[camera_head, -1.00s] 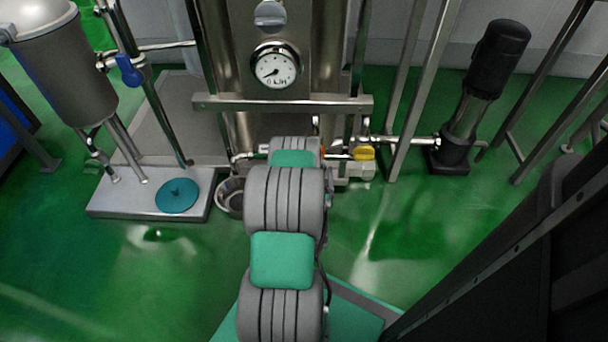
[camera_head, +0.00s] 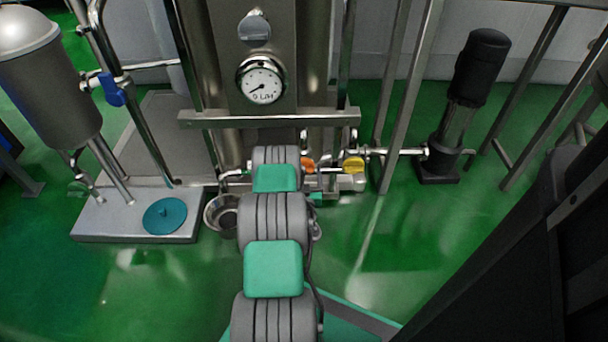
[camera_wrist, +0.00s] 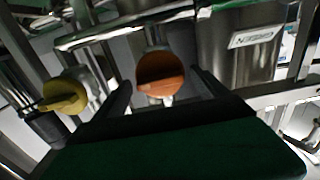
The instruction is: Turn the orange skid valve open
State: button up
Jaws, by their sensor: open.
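The orange skid valve (camera_head: 307,164) sits on the low pipe at the foot of the steel column, just right of my arm's far end. In the wrist view its round orange handle (camera_wrist: 160,72) is near the middle, with a raised bar across its lower part. My gripper (camera_wrist: 163,82) is open, its dark fingers on either side of the handle in this view. I cannot tell whether either finger touches it. In the head view my arm hides most of the gripper.
A yellow valve (camera_head: 353,164) is close by on the same pipe, and it shows left in the wrist view (camera_wrist: 65,95). A round gauge (camera_head: 260,80) and a horizontal steel bar (camera_head: 268,118) are above. A metal bowl (camera_head: 222,214) lies left of my arm. Upright posts stand to the right.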

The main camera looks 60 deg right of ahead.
jog(key=c, duration=1.2)
jog(key=shift+c, duration=0.2)
jog(key=shift+n, duration=0.3)
jog(key=n, duration=0.3)
jog(key=shift+n, duration=0.3)
jog(key=n, duration=0.4)
jog(key=shift+w+n+b, duration=0.1)
jog(key=shift+n+b, duration=0.2)
jog(key=shift+b, duration=0.1)
jog(key=n, duration=0.4)
jog(key=n+b, duration=0.1)
jog(key=n, duration=0.4)
